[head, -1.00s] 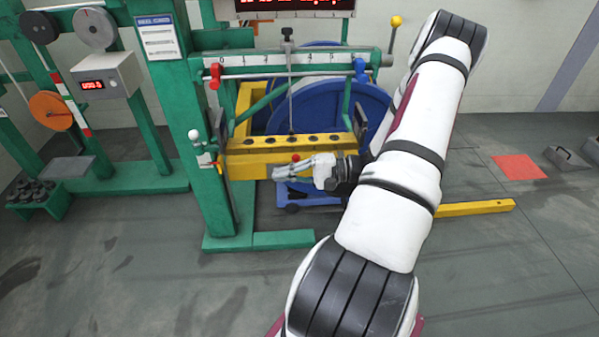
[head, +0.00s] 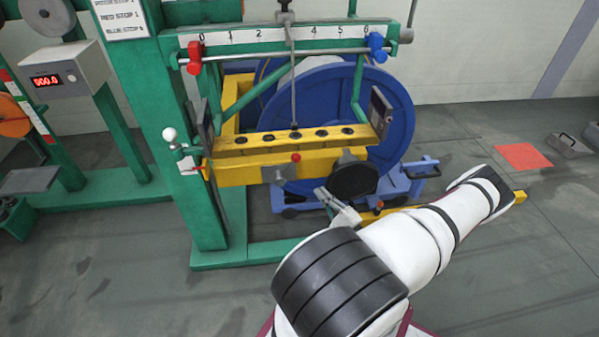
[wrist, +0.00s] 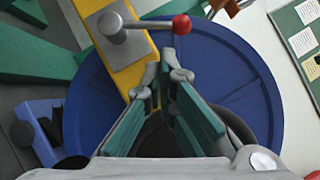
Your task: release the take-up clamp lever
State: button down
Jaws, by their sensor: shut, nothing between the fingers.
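The clamp lever, a grey handle with a red ball knob (head: 296,157), sits on the front of the yellow beam (head: 230,170) below its row of dark holes. In the wrist view, the lever's grey hub (wrist: 110,25) is at the upper left on the yellow beam, and its arm runs right to the red knob (wrist: 182,24). My gripper (wrist: 166,76) has its fingertips close together and empty, just below the lever in that picture. I see no contact between them. In the head view my gripper (head: 326,196) is below and right of the knob, partly hidden by my arm.
The blue reel (head: 395,110) stands behind the beam, with a blue trolley (head: 400,180) at its right. A green post (head: 195,215) stands left. A scale rail (head: 270,37) with red and blue stops runs above.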

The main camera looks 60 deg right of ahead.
jog(key=shift+w+d, duration=0.1)
dwell(0.3)
jog(key=b+x, duration=0.2)
jog(key=x, duration=0.7)
jog(key=shift+w+d+r+b, duration=0.1)
jog(key=shift+w+b, duration=0.25)
jog(key=shift+b, duration=0.05)
jog(key=shift+w+r+n+g+y+p, duration=0.3)
jog(key=shift+r+n+p, duration=0.45)
jog(key=shift+p, duration=1.1)
